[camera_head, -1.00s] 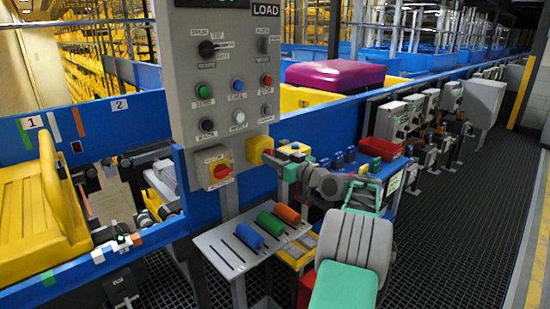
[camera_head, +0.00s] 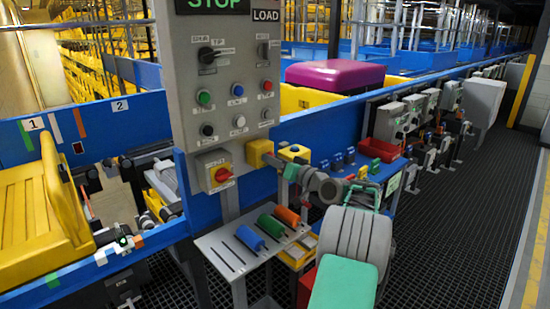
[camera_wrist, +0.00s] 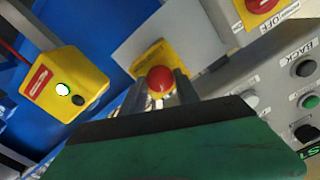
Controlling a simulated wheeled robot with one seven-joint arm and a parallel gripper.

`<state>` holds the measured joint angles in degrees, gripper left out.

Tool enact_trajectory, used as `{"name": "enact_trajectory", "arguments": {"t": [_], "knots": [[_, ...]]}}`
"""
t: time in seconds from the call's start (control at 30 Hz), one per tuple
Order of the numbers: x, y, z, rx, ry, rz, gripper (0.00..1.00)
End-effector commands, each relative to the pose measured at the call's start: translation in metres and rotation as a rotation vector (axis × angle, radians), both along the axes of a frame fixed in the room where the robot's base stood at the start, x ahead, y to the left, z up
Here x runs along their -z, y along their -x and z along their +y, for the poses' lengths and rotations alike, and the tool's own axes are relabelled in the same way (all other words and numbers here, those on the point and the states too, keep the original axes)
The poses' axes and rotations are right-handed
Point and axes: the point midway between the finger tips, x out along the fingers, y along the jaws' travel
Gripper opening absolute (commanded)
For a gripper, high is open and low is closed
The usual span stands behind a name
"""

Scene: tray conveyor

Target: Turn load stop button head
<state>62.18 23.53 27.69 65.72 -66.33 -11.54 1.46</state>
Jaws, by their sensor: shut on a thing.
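The load stop button is a red round head (camera_wrist: 160,78) on a yellow box, in the middle of the wrist view. In the head view its yellow box (camera_head: 259,151) is on the right side of the grey LOAD panel (camera_head: 222,105), and the red head is hidden by my gripper. My gripper (camera_head: 277,161) reaches this box from the right. In the wrist view the fingertips (camera_wrist: 165,90) are on both sides of the red head, shut on it. A dark edge and green part of my wrist cover the lower view.
A yellow box (camera_head: 295,152) with a white and a black button is close to my gripper. A red rotary switch (camera_head: 222,174) is on the panel's lower part. A tilted shelf (camera_head: 240,254) with coloured cylinders lies below. A red bin (camera_head: 380,149) is to the right.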

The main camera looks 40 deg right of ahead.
Motion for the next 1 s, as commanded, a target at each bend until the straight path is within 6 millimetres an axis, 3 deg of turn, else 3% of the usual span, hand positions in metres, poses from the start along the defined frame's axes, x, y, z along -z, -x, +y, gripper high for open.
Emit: {"name": "enact_trajectory", "arguments": {"t": [0.33,0.87,0.9,1.0], "knots": [[-0.0015,-0.0003,0.0001,0.0,-0.162,0.005,0.0],[-0.0006,-0.0002,-0.0002,0.0,-0.192,0.005,0.0],[-0.0006,-0.0002,-0.0002,0.0,-0.192,0.005,0.4],[-0.0005,-0.0001,-0.0001,0.0,-0.192,0.005,0.48]]}}
